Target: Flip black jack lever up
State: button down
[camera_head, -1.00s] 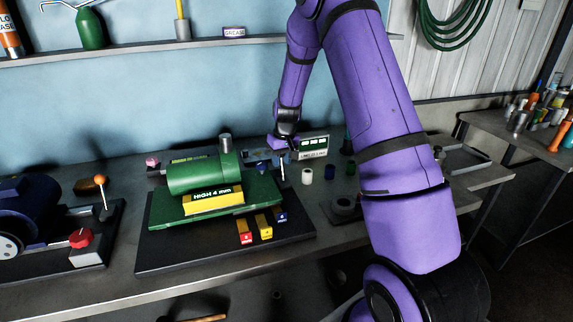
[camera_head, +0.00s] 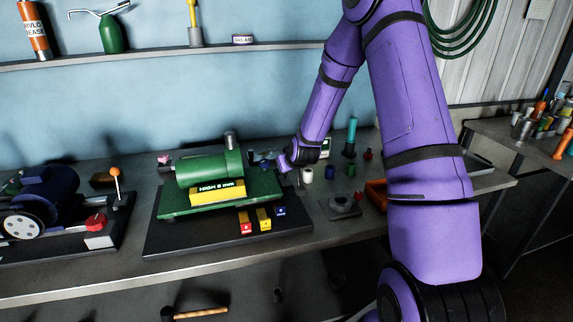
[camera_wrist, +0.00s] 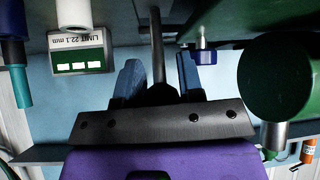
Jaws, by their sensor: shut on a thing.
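The black jack lever (camera_wrist: 157,45) shows in the wrist view as a dark thin rod with a black knob (camera_wrist: 160,94) at its end. My gripper (camera_wrist: 159,75) has one blue finger on each side of it and is shut on the knob end; the exact contact is partly hidden by the dark palm. In the head view my gripper (camera_head: 284,160) is beside the right end of the green cylinder (camera_head: 210,167), and my wrist hides most of the lever. The cylinder stands on a green bed above a black base plate (camera_head: 180,239).
A display reading LIMIT 22.1 mm (camera_wrist: 80,52) stands beside the lever. Yellow, red and blue blocks (camera_head: 264,218) lie in front of the bed. Small cylinders (camera_head: 327,172) stand to the right. A blue motor unit (camera_head: 40,205) is at left, a shelf (camera_head: 150,52) above.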

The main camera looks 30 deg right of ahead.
jog(key=shift+s+f+t, duration=0.2)
jog(key=shift+s+t, duration=0.1)
jog(key=shift+t, duration=0.1)
jog(key=c, duration=0.8)
grip_release()
jog(key=shift+c, duration=0.2)
jog(key=shift+r, duration=0.15)
jog(key=shift+s+a+r, duration=0.1)
jog(key=shift+s+r, duration=0.15)
jog(key=shift+s, duration=0.05)
jog(key=v, duration=1)
jog(key=shift+a, duration=0.1)
